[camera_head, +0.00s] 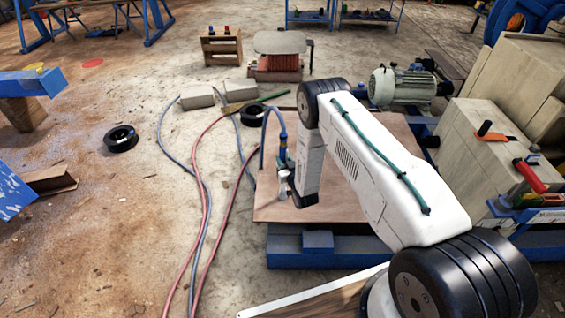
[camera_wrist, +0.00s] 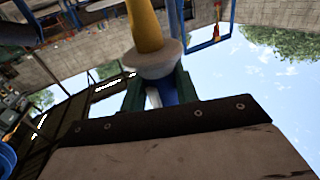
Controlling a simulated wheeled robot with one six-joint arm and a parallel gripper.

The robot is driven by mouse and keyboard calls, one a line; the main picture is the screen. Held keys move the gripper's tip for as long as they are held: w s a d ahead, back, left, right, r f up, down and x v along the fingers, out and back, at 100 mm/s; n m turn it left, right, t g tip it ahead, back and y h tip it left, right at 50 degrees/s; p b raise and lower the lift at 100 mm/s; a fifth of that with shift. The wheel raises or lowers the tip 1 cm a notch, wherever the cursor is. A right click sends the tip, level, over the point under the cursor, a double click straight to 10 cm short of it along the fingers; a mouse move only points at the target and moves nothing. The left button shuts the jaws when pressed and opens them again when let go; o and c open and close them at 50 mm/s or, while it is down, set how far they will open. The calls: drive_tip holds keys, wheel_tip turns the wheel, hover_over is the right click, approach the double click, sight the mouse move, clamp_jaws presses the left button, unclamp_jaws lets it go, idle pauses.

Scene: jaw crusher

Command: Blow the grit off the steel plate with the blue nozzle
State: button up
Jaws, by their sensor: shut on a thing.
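My gripper (camera_head: 286,174) is shut on the blue nozzle (camera_head: 283,141), which stands roughly upright with a blue hose curving from its top. In the wrist view, a yellow part (camera_wrist: 146,28) with a pale collar and a blue body stands between the fingers (camera_wrist: 164,92). My gripper is over the left part of a flat brown plate (camera_head: 335,205) on a blue frame. I cannot tell from its look whether this is the steel plate. No grit can be made out on it. My arm hides part of the plate.
Red and blue hoses (camera_head: 205,215) run along the floor left of the plate. A black ring (camera_head: 121,138) lies on the floor farther left. A motor (camera_head: 402,87) and pale blocks (camera_head: 480,140) with tools stand close on the right. Grey bricks (camera_head: 197,97) lie behind.

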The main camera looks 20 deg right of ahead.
drive_tip(key=w+d, duration=0.2)
drive_tip(key=w, duration=0.5)
drive_tip(key=shift+w+d, duration=0.25)
drive_tip(key=shift+w, duration=0.1)
idle(0.5)
idle(0.6)
